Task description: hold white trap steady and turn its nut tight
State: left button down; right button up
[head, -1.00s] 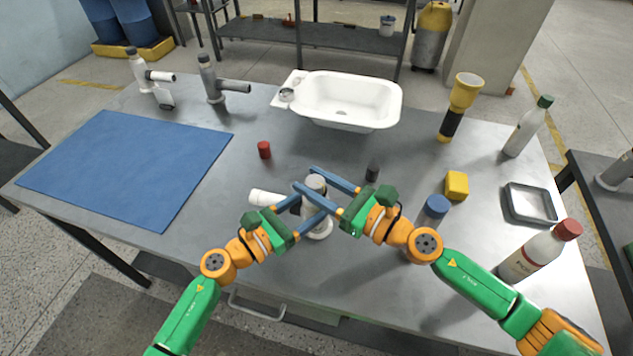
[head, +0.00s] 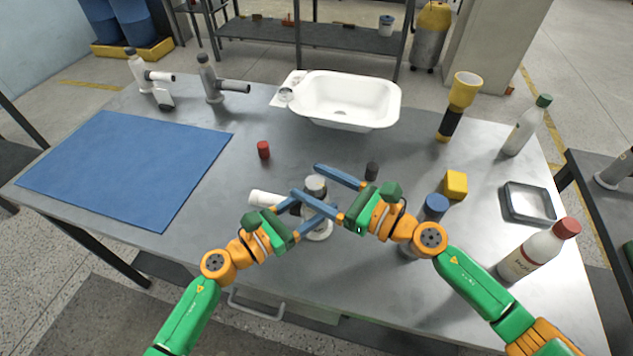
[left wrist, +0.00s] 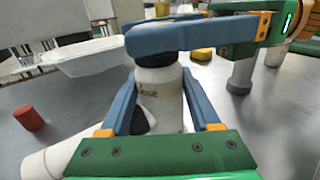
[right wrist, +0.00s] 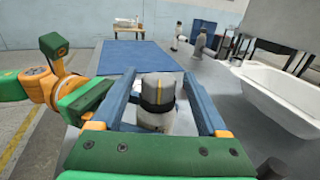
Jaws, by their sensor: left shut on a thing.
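The white trap (head: 262,198) stands upright near the table's front middle, its side pipe pointing left and its round base on the table. Its grey nut (head: 316,183) sits on top and carries a yellow mark in the right wrist view (right wrist: 158,88). My left gripper (head: 312,206) is shut on the trap's body below the nut. The left wrist view shows the trap's printed white body (left wrist: 162,95) between its fingers. My right gripper (head: 305,179) is open, its fingers on either side of the nut with gaps. One right finger crosses in front of the nut in the left wrist view.
A white basin (head: 347,101) stands behind. A red-capped bottle (head: 540,252) is at right. The blue mat (head: 125,170) is bare.

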aim_at(324, 189)
jog(key=v, duration=0.7)
jog(key=shift+s+d, duration=0.15)
jog(key=shift+d, duration=0.05)
pick_arm(q)
jog(key=shift+c, duration=0.2)
grip_release()
